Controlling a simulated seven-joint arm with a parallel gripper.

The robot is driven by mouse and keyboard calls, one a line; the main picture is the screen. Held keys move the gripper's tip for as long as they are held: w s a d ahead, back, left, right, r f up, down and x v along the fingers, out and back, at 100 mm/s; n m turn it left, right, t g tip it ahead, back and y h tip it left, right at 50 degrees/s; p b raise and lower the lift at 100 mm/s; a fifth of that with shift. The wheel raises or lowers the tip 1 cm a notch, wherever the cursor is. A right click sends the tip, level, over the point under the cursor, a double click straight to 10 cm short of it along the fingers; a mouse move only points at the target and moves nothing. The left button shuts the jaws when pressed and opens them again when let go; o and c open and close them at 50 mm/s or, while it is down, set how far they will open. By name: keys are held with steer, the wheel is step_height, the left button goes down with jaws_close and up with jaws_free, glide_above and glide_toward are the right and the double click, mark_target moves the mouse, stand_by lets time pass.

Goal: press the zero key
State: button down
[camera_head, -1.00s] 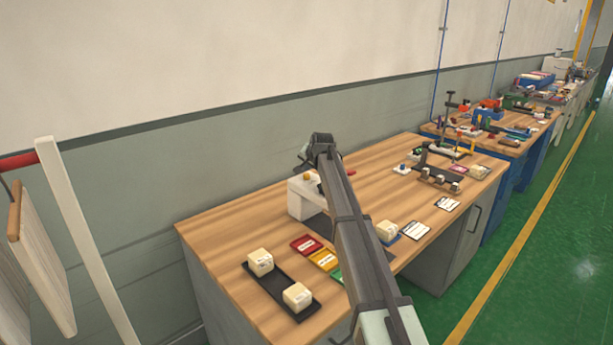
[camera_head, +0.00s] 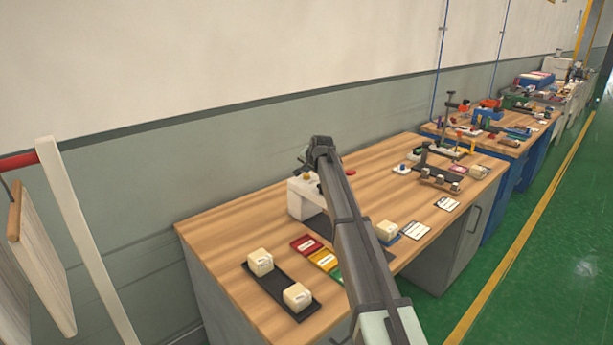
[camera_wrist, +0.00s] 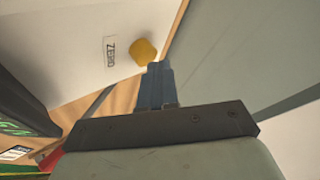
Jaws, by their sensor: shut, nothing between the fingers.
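The zero key is a yellow button (camera_wrist: 143,52) on a white box, beside a printed "ZERO" label (camera_wrist: 110,50) in the wrist view. The white box (camera_head: 298,203) stands on the wooden bench in the head view, with the yellow key (camera_head: 306,177) on its top, partly behind my arm. My gripper (camera_wrist: 154,68) is shut and empty. Its fingertips appear just beside the key in the wrist view; I cannot tell whether they touch it. In the head view my gripper (camera_head: 304,158) is above the box, small and dark.
A black tray (camera_head: 279,287) with two cream blocks lies at the bench's near end. Red, yellow and green cards lie beside it. Another cream block (camera_head: 387,231) and white cards lie to the right. A dark rack (camera_head: 440,178) stands farther along. The wall runs behind the bench.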

mark_target(308, 175)
steer(key=shift+f, duration=0.8)
stand_by(1.0)
steer(key=shift+r, duration=1.3)
steer(key=shift+r, duration=2.5)
